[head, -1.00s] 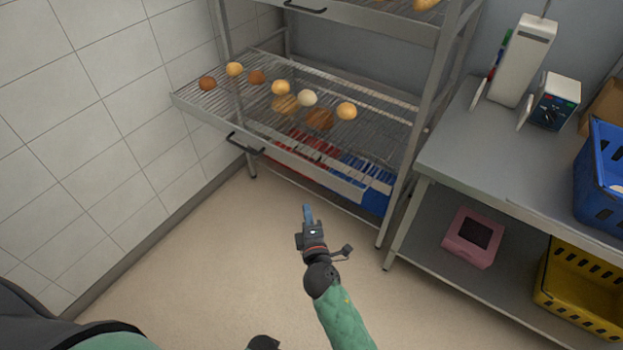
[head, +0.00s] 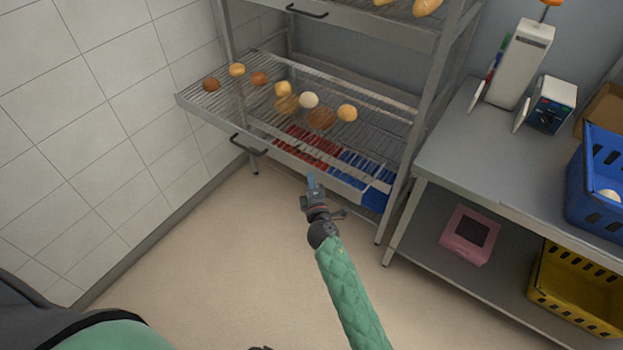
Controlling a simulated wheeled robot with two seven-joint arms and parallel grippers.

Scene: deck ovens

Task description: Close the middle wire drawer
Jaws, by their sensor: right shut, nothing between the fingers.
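The middle wire drawer (head: 215,102) is pulled out of the metal rack, further out on its left side than on its right.
Below the drawer, red and blue items (head: 376,198) show. An upper drawer with a black handle (head: 307,11) holds bread. At right is a steel table (head: 470,165) with a blue crate (head: 592,185), a pink box (head: 470,236) and a yellow crate (head: 575,295). The floor ahead is clear.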

